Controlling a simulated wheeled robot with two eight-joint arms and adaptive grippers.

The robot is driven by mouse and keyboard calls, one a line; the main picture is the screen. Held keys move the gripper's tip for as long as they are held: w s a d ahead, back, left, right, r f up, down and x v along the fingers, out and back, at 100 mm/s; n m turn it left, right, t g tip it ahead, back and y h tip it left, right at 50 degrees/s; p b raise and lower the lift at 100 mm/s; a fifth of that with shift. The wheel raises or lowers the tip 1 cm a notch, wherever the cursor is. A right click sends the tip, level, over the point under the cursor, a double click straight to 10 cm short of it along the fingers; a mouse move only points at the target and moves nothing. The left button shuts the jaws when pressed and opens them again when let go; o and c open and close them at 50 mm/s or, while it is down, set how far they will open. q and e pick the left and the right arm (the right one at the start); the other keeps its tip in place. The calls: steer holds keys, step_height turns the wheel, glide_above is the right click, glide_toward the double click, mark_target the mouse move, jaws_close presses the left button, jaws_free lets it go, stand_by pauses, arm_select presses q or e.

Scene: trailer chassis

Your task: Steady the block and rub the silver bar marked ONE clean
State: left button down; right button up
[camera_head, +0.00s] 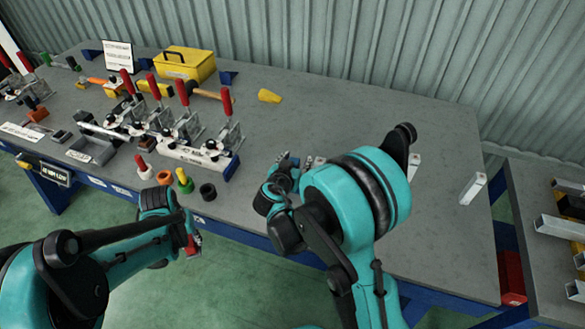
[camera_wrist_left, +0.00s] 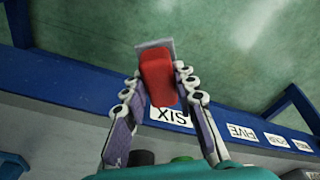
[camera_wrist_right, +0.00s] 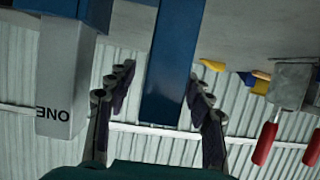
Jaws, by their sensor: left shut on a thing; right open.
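The silver bar marked ONE (camera_wrist_right: 62,85) is at the left of the right wrist view, its label upside down. A blue block (camera_wrist_right: 172,50) lies in line with the gap between the fingers of my right gripper (camera_wrist_right: 162,78), which is open; I cannot tell whether they touch it. In the head view my right arm hides that block and most of that gripper. My left gripper (camera_wrist_left: 158,80) is shut on a red-handled tool (camera_wrist_left: 157,75) with a flat grey end. It hangs past the table's front edge, and its red part shows in the head view (camera_head: 192,244).
Red-handled clamps (camera_head: 210,148) and a yellow box (camera_head: 184,63) stand on the left of the grey table (camera_head: 350,108). A side table (camera_head: 535,220) holds more bars.

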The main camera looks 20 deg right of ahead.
steer(key=shift+w+d+f, duration=0.15)
steer(key=shift+w+d, duration=0.05)
steer(key=shift+w, duration=0.15)
jaws_close()
stand_by(1.3)
